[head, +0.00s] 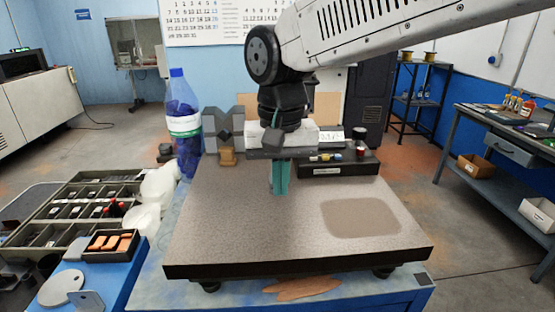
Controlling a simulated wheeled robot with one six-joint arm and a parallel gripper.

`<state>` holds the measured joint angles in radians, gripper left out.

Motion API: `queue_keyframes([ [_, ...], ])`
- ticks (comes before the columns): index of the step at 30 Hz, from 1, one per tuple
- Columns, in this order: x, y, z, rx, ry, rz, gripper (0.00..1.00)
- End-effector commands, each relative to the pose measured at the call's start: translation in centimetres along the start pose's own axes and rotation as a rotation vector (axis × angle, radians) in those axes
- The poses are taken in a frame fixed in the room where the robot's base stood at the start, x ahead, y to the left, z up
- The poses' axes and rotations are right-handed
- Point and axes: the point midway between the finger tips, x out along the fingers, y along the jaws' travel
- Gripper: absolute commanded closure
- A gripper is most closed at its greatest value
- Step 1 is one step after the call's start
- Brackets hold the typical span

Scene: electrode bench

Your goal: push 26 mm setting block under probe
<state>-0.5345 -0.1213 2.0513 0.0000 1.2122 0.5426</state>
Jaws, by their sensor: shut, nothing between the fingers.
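My gripper (280,190) points down over the speckled granite plate (225,225), left of its middle and toward the back. Its teal fingers are together with nothing visible between them. Whether the tips touch the plate, I cannot tell. I cannot make out the 26 mm setting block or the probe for certain; my gripper and wrist cover part of the plate's back. A dark rack (340,169) at the plate's back edge, right of the gripper, holds several small coloured pieces; no sizes are readable.
Grey V-shaped blocks (222,130) and a small brass-coloured piece (227,157) stand at the back left, beside a blue-capped bottle (184,125). A brownish patch (361,217) marks the plate's right side. The plate's front is clear. Sorting trays (75,207) lie at left.

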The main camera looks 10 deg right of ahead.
Motion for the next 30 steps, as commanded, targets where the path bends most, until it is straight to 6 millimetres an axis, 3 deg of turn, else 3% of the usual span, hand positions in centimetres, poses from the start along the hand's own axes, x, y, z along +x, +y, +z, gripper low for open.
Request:
queue_keyframes([
  [5, 3.8, 0.1, 0.1, 0.0, -0.003, 0.002, 1.0],
  [12, 3.6, -0.1, -3.3, 0.001, 0.0, 0.0, 1.0],
  [26, 3.5, -0.2, -4.0, -0.003, 0.001, 0.0, 1.0],
  [30, 3.6, -0.2, -5.5, -0.001, -0.001, 0.0, 1.0],
])
